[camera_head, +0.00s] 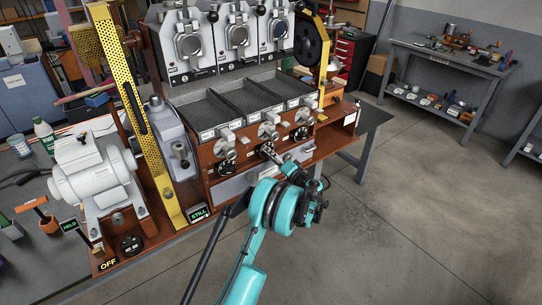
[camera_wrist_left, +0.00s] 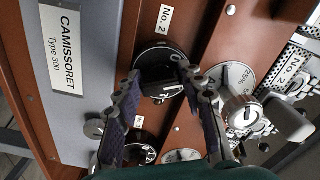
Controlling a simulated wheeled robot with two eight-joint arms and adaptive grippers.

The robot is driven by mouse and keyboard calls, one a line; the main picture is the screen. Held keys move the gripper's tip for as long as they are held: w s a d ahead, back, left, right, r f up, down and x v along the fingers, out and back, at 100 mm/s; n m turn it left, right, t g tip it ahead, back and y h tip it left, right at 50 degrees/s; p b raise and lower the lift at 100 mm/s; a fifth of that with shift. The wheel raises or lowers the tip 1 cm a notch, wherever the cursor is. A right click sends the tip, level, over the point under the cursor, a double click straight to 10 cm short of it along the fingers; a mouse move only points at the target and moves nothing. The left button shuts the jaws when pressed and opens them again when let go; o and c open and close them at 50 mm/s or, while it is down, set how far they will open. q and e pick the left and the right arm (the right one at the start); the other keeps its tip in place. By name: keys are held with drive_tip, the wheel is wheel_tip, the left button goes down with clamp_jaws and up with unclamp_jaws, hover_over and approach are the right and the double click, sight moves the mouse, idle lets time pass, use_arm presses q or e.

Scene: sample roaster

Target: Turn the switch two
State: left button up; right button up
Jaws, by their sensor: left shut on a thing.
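Switch two is a round black rotary knob (camera_wrist_left: 158,58) under a "No. 2" label on the brown front panel. In the head view the switch (camera_head: 265,149) is the middle one of three on the roaster's front and is partly hidden by my gripper. My left gripper (camera_head: 273,156) reaches it from the front right. In the left wrist view my gripper's two fingers (camera_wrist_left: 162,82) stand on both sides of the knob's raised grip and are shut on it. Part of the dial and its marks are hidden. My right gripper is not in view.
Similar black knobs sit left (camera_head: 225,168) and right (camera_head: 301,133). A silver dial with percent marks (camera_wrist_left: 236,78) is close beside the right finger in the wrist view. A motor (camera_head: 95,180) and yellow belt guard (camera_head: 140,115) stand left. The floor at right is clear.

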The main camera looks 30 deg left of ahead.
use_arm(q)
drive_tip(key=shift+w+f+n, duration=0.1)
drive_tip(key=shift+n, duration=1.8)
drive_tip(key=shift+f+n, duration=0.1)
drive_tip(key=shift+n, duration=1.8)
drive_tip(key=o, duration=1.2)
drive_tip(key=shift+c, duration=0.2)
drive_tip(key=shift+d, duration=0.1)
drive_tip(key=v, duration=1.2)
